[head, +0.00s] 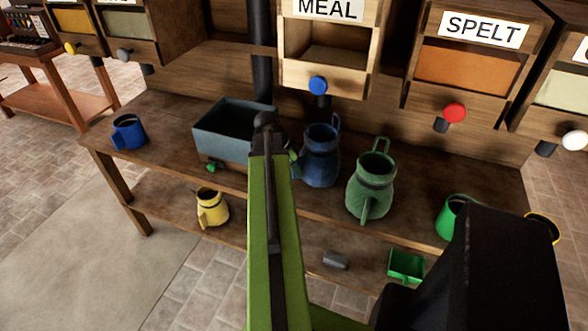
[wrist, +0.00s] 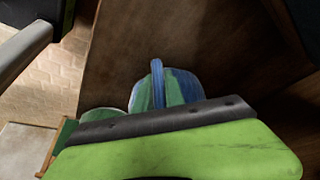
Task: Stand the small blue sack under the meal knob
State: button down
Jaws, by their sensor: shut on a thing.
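I see no blue sack in either view. A dark blue jug (head: 321,165) with a handle stands upright on the bench, below the blue knob (head: 317,85) of the bin labelled MEAL (head: 326,55). My green arm hides most of my gripper (head: 292,158); a bit of green shows at the jug's left side. A smaller blue mug (head: 130,132) stands at the bench's left end.
A grey-blue open box (head: 222,147) stands left of my arm. A green jug (head: 369,192) stands right of the blue jug, and a green mug (head: 452,215) farther right. A yellow jug (head: 212,208) and a green scoop (head: 406,265) are on the lower shelf. Red knob (head: 455,112) under SPELT.

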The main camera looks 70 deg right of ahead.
dwell(0.4)
jog(key=c, duration=1.3)
grip_release()
jog(key=p+v, duration=1.6)
jog(key=v, duration=0.1)
jog(key=shift+w+a+r, duration=0.1)
jog(key=shift+a, duration=0.15)
